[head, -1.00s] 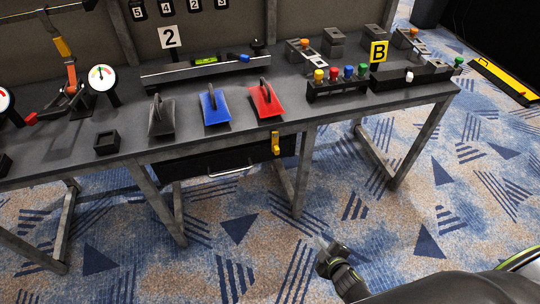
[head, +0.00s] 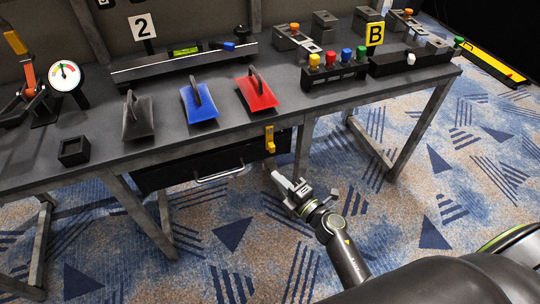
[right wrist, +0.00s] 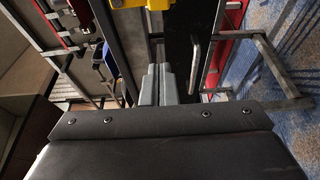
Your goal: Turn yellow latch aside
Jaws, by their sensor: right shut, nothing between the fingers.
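The yellow latch (head: 269,140) hangs upright on the front edge of the workbench, at the right end of a black drawer (head: 190,168) with a silver handle. It also shows at the top of the right wrist view (right wrist: 128,3), partly cut off. My right gripper (head: 274,174) is in front of the bench, a little below the latch and apart from it. Its fingers (right wrist: 157,85) are shut together with nothing between them, pointing toward the bench. My left gripper is not in view.
The workbench (head: 330,100) holds black, blue (head: 200,103) and red (head: 256,93) trowel-like tools, a rack of coloured knobs (head: 335,66), and a gauge (head: 64,75). A bench leg (head: 304,150) stands just right of the latch. The carpet in front is clear.

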